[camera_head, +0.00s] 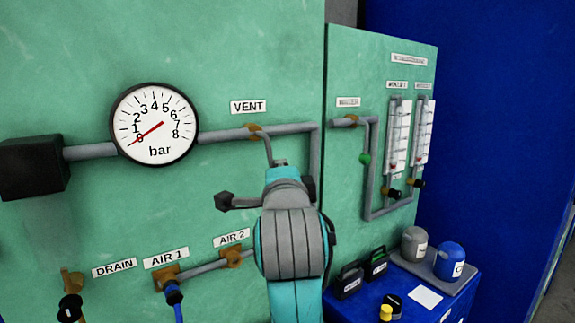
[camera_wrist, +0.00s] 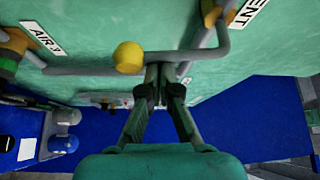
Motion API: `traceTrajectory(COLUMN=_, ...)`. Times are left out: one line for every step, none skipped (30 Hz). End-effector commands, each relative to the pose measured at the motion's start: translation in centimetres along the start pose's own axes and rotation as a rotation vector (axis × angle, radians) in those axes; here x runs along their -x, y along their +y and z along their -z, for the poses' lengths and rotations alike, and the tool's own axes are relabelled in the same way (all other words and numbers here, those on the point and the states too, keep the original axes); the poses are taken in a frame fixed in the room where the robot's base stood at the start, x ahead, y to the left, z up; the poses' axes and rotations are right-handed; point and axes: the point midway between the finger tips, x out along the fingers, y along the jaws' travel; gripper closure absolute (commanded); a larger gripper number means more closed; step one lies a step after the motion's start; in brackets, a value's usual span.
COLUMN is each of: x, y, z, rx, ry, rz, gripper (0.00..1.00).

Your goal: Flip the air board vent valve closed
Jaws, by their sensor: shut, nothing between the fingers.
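The vent valve (camera_head: 253,131) is a brass fitting on the grey pipe beneath the VENT label (camera_head: 248,106) on the green board. Its thin grey lever (camera_head: 267,150) hangs steeply down from it toward my gripper (camera_head: 280,163). The brass valve also shows at the top of the wrist view (camera_wrist: 211,12), beside part of its label. In that view my gripper (camera_wrist: 161,72) has its fingertips together, close to the lever's lower end (camera_wrist: 184,68). I cannot tell whether they touch. My wrist hides part of the board and pipe in the head view.
A round gauge (camera_head: 155,125) reads near 0 bar. A yellow ball (camera_wrist: 128,57) shows near the pipe in the wrist view. AIR 1 (camera_head: 166,276) and AIR 2 fittings (camera_head: 236,256) are below. A blue table (camera_head: 462,296) with containers stands lower right.

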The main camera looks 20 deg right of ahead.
Motion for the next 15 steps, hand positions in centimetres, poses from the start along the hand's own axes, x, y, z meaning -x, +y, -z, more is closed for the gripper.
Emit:
traceTrajectory(x=0.12, y=-0.1, z=-0.29, rx=-0.026, ry=-0.002, rz=-0.014, gripper=1.0)
traceTrajectory(x=0.17, y=-0.08, z=-0.37, rx=-0.042, ry=-0.002, rz=-0.023, gripper=1.0)
traceTrajectory(x=0.23, y=-0.05, z=-0.46, rx=-0.056, ry=-0.002, rz=-0.032, gripper=1.0)
traceTrajectory(x=0.27, y=0.04, z=-0.53, rx=-0.052, ry=-0.001, rz=-0.031, gripper=1.0)
traceTrajectory(x=0.31, y=0.05, z=-0.6, rx=-0.051, ry=-0.001, rz=-0.03, gripper=1.0)
traceTrajectory(x=0.37, y=0.05, z=-0.68, rx=-0.051, ry=-0.001, rz=-0.03, gripper=1.0)
traceTrajectory(x=0.4, y=0.05, z=-0.74, rx=-0.05, ry=-0.001, rz=-0.029, gripper=1.0)
traceTrajectory(x=0.43, y=0.06, z=-0.8, rx=-0.05, ry=-0.001, rz=-0.029, gripper=1.0)
traceTrajectory(x=0.47, y=0.05, z=-0.87, rx=-0.05, ry=-0.001, rz=-0.029, gripper=1.0)
traceTrajectory(x=0.5, y=0.05, z=-0.92, rx=-0.05, ry=-0.002, rz=-0.029, gripper=1.0)
traceTrajectory(x=0.52, y=0.05, z=-0.96, rx=-0.05, ry=-0.002, rz=-0.029, gripper=1.0)
traceTrajectory(x=0.55, y=0.05, z=-1.01, rx=-0.049, ry=-0.002, rz=-0.029, gripper=1.0)
traceTrajectory(x=0.56, y=0.05, z=-1.04, rx=-0.049, ry=-0.002, rz=-0.029, gripper=1.0)
traceTrajectory(x=0.58, y=0.05, z=-1.07, rx=-0.049, ry=-0.002, rz=-0.029, gripper=1.0)
traceTrajectory(x=0.59, y=0.05, z=-1.09, rx=-0.049, ry=-0.002, rz=-0.029, gripper=1.0)
